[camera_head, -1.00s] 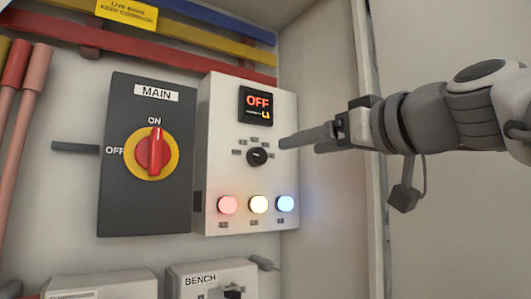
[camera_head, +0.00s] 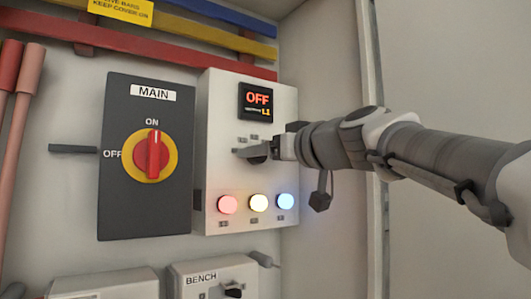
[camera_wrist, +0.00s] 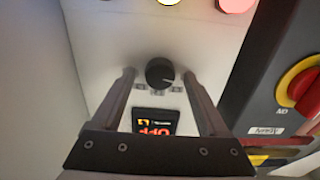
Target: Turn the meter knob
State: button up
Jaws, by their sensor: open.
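The meter knob is a small black round knob on the white meter box (camera_head: 222,105), below a display reading OFF and L1 (camera_head: 257,102). In the wrist view the knob (camera_wrist: 159,72) sits between and a little beyond the two fingertips, with a gap on each side. My gripper (camera_wrist: 158,75) is open and empty in the wrist view. Whether a finger touches the box face cannot be told.
Left of the meter box is the dark MAIN panel (camera_head: 118,200) with a red switch (camera_head: 153,154) on a yellow disc, pointing to ON. Red (camera_head: 227,204), yellow (camera_head: 258,203) and blue (camera_head: 285,201) lamps glow below the knob. A BENCH box (camera_head: 207,272) is lower down. The cabinet side wall is at right.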

grip_shut()
jog(key=shift+m, duration=0.3)
jog(key=shift+m+b, duration=0.65)
jog(key=shift+m, duration=2.85)
grip_release()
